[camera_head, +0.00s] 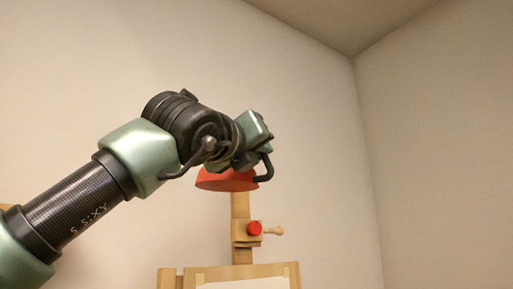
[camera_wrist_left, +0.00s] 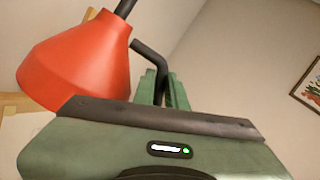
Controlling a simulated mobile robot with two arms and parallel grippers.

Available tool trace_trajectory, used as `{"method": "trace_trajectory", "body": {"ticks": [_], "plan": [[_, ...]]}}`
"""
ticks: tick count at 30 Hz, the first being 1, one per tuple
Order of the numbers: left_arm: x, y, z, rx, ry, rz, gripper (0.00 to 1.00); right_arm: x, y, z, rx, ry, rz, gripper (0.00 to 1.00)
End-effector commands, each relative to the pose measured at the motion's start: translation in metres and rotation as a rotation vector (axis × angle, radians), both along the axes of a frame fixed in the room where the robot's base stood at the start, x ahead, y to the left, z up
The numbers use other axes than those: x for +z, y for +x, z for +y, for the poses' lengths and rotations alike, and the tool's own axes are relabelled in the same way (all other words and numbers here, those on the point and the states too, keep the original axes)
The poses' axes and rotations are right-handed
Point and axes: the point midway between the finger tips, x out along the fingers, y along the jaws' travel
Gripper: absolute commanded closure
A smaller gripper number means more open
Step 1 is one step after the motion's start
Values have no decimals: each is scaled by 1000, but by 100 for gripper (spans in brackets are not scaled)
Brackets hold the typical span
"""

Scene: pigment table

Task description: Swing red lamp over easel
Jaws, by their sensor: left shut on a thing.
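The red lamp's shade (camera_head: 228,181) shows in the head view just below my left gripper (camera_head: 256,137), right above the top of the easel's mast. The shade is large at the left of the left wrist view (camera_wrist_left: 80,62), with a black tube at its top. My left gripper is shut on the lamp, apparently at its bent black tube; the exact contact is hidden. The wooden easel (camera_head: 241,205) stands below, with a red knob (camera_head: 255,228) on its clamp and a pale sheet (camera_head: 246,284) at the bottom edge. My right gripper is out of view.
Plain beige walls meet in a corner at the right of the head view. The space right of the lamp and easel looks clear. A framed picture (camera_wrist_left: 308,90) hangs at the right edge of the left wrist view.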

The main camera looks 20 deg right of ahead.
Motion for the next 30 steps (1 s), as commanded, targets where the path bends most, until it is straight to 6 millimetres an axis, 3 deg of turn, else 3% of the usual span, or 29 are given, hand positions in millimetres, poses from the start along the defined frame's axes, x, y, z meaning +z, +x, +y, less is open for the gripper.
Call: {"method": "trace_trajectory", "body": {"ticks": [10,11,12,22,30], "plan": [[1,1,1,1,-2,-2,100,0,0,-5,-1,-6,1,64],[1,1,1,1,-2,-2,85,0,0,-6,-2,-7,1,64],[1,1,1,2,-3,-2,78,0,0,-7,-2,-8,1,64],[0,-1,2,0,-3,-2,78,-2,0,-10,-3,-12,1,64],[-12,-26,26,1,-5,-5,78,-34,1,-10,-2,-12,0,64]]}}
